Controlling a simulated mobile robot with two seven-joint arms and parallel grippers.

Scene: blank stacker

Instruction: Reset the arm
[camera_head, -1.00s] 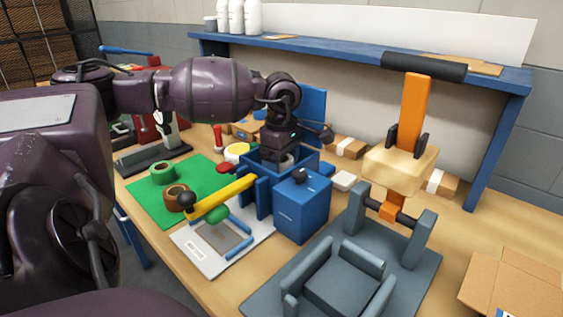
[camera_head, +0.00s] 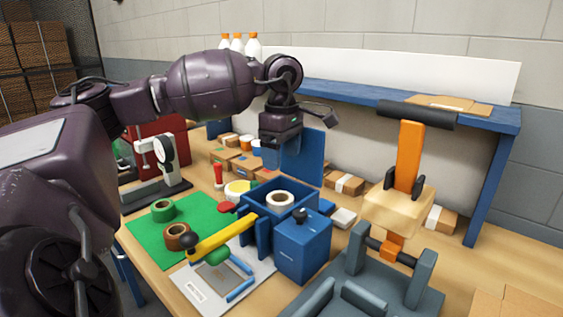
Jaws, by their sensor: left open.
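My left arm reaches in from the left, and my left gripper (camera_head: 272,160) hangs pointing down above and behind a blue open-topped box (camera_head: 262,238). It is open with nothing seen in it; the fingertips are hard to make out. A pale ring-shaped roll with a tan core (camera_head: 280,199) sits in the top of the box, apart from the gripper. My right arm and gripper are out of view.
A yellow bar (camera_head: 222,236) with a black knob juts from the box. A green mat (camera_head: 150,240) holds green and brown rolls. An orange-handled press (camera_head: 410,150) stands right. A blue shelf (camera_head: 350,92) and small cartons (camera_head: 348,184) lie behind.

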